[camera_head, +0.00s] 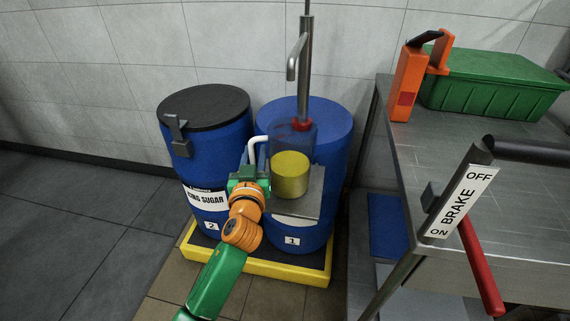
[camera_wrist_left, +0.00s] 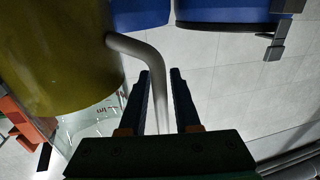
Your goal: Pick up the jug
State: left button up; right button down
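The jug (camera_head: 290,177) is clear, holds yellow liquid in its lower part, and stands upright on a small metal shelf (camera_head: 307,201) under the pump spout. Its pale bent handle (camera_head: 254,146) is on its left side. My left gripper (camera_head: 251,172) is at the handle. In the left wrist view the fingers of my left gripper (camera_wrist_left: 161,75) stand apart on both sides of the handle (camera_wrist_left: 153,58), with a gap showing beside it. The yellow jug body (camera_wrist_left: 60,60) fills the upper left there. My right gripper is not in view.
A metal pump (camera_head: 305,75) rises from the blue drum (camera_head: 333,130) marked 1. A black-lidded drum (camera_head: 200,150) marked 2 stands left of it, both on a yellow pallet (camera_head: 255,266). At right are a steel table (camera_head: 440,160), a green crate (camera_head: 490,85) and a brake lever (camera_head: 480,265).

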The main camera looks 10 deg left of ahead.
pick_arm(q)
grip_shut()
dwell(1.1)
jog(key=shift+w+r, duration=0.1)
